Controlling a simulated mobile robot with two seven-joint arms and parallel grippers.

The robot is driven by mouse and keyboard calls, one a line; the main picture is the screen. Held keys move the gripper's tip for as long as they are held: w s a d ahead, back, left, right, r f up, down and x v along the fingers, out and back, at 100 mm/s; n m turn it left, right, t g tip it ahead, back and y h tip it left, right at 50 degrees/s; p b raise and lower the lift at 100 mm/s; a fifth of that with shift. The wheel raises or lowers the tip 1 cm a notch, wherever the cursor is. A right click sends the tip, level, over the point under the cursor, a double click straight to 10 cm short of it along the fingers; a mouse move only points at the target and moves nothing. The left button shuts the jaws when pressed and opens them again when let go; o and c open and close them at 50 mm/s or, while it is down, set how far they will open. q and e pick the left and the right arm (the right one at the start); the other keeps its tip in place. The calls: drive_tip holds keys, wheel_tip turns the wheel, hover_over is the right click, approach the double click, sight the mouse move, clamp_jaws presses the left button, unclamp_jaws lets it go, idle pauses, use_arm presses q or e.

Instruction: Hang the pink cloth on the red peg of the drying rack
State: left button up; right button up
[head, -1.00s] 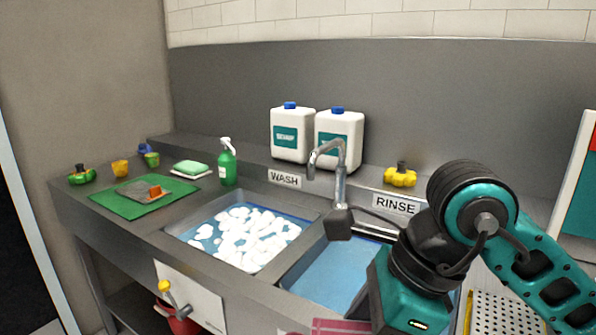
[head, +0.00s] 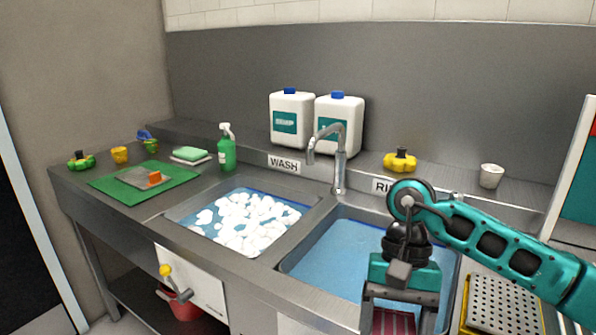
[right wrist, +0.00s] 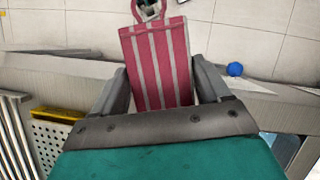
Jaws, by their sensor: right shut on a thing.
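The pink cloth, with pale stripes, shows in the right wrist view (right wrist: 158,65) between the fingers of my right gripper (right wrist: 160,78), with a loop at its top end. In the head view, my right gripper (head: 398,312) points down at the front of the rinse basin, shut on the cloth (head: 394,323), whose lower part is cut off by the frame edge. No red peg is recognisable, and I cannot make out the drying rack for certain. My left gripper is not in view.
The rinse basin (head: 335,262) and wash basin (head: 188,212) fill the counter. A faucet (head: 339,165) stands behind. A perforated tray (head: 503,302) lies to the right. A white cup (head: 491,175) and yellow sponge-like item (head: 400,162) are on the back ledge. A white panel (head: 190,278) is on the front.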

sight(412, 325)
drive_tip(key=d+n, duration=0.1)
drive_tip(key=w+d+n+h, duration=0.1)
drive_tip(key=d+n, duration=0.1)
drive_tip(key=shift+w+d+f+n+h, duration=0.1)
drive_tip(key=shift+w+f+n+h, duration=0.1)
drive_tip(key=shift+f+n+h, duration=0.15)
drive_tip(key=shift+d+f, duration=0.1)
drive_tip(key=shift+d, duration=1)
drive_tip(key=shift+w+d, duration=0.1)
drive_tip(key=shift+d, duration=0.05)
